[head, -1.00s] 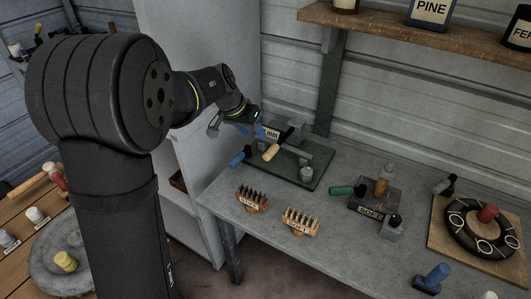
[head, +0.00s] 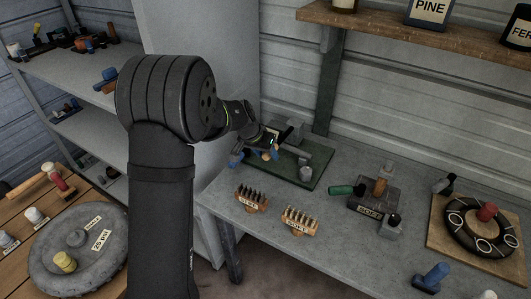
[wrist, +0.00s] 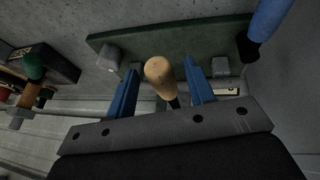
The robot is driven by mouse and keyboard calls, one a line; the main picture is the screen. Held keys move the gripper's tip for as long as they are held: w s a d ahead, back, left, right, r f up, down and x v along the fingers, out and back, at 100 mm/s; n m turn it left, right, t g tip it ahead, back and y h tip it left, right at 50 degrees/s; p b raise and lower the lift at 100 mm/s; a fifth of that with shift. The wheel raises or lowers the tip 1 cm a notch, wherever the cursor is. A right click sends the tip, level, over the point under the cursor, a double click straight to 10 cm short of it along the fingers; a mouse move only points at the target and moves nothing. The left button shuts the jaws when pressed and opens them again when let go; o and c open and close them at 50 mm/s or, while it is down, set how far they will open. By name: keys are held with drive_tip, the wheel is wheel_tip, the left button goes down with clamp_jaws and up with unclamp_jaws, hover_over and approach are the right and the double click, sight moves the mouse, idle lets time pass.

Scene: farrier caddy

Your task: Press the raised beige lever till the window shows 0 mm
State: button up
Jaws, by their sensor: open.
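The beige lever (wrist: 160,75) has a rounded, light handle and rises from a green base plate (wrist: 165,45). In the wrist view its handle lies between the two blue fingers of my gripper (wrist: 162,68), with a gap on both sides. My gripper is open. In the head view my gripper (head: 262,155) is at the lever, above the left part of the green plate (head: 312,180), and partly covers it. A blue handle (wrist: 266,24) is at the upper right of the wrist view. The window's reading cannot be made out; only a sliver of a pale label (wrist: 233,92) shows.
Grey blocks stand on the plate beside the fingers. Two nail-filled brushes (head: 251,199) (head: 299,221) lie in front of the plate. A green-handled tool (head: 346,190) and a block stand to its right, then a wooden board (head: 440,240) with a black ring.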

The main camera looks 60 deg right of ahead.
clamp_jaws()
drive_tip(key=shift+d+r+y, duration=0.4)
drive_tip(key=shift+r+y, duration=0.25)
drive_tip(key=shift+r, duration=0.6)
drive_tip(key=shift+d+r+y, duration=0.35)
drive_tip(key=shift+r+y, duration=0.25)
drive_tip(key=shift+r, duration=0.6)
drive_tip(key=shift+d+r+y, duration=0.4)
drive_tip(key=shift+r+y, duration=0.25)
drive_tip(key=shift+r, duration=0.6)
unclamp_jaws()
drive_tip(key=shift+r, duration=0.1)
drive_tip(key=w+a+r, duration=0.1)
drive_tip(key=w+r, duration=0.2)
drive_tip(key=r, duration=1.4)
drive_tip(key=shift+a, duration=0.2)
